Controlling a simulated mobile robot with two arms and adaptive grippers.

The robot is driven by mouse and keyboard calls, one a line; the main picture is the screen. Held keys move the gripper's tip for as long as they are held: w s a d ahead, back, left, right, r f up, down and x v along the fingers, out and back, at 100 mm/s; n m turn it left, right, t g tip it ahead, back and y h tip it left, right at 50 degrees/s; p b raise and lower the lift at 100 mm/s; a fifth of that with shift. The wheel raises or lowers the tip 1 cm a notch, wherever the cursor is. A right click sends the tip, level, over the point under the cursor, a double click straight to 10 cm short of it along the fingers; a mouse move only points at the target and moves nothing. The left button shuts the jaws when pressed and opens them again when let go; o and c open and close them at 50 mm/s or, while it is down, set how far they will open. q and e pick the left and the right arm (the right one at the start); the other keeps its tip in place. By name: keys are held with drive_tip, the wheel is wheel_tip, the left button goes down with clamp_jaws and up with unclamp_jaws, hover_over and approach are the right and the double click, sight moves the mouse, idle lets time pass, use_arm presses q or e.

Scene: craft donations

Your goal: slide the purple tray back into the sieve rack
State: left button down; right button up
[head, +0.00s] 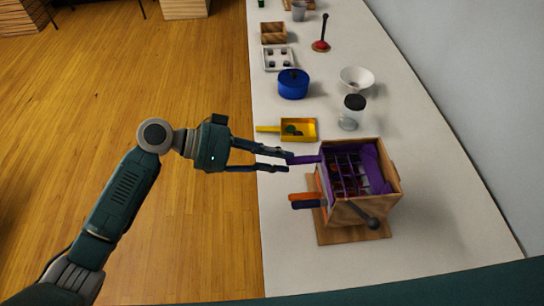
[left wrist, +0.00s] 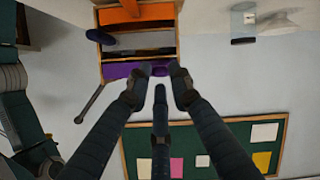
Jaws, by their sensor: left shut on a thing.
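The wooden sieve rack (head: 348,213) stands on a wooden base on the long pale table. The purple tray (head: 375,168) lies within the rack's upper walls, with a dark grid and small dark and reddish pieces showing inside it. Its purple handle (head: 304,160) sticks out to the left. My left gripper (head: 290,160) is shut on that handle from the left. In the left wrist view, my gripper fingers (left wrist: 160,72) meet at the purple tray's edge (left wrist: 118,71), against the rack. I cannot tell how deep the tray sits. My right gripper is not in view.
Orange (head: 302,196) and blue (head: 305,204) handles stick out below the purple one. A yellow scoop tray (head: 306,123), a jar (head: 351,116) and a blue pot (head: 293,84) stand behind. The table's front right is clear.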

use_arm(q)
drive_tip(key=shift+s+d+r, duration=0.1)
drive_tip(key=shift+d, duration=0.15)
drive_tip(key=shift+b, duration=0.4)
drive_tip(key=shift+s+d, duration=0.1)
idle(0.5)
drive_tip(key=c, duration=1.5)
unclamp_jaws()
drive_tip(key=shift+o, duration=0.2)
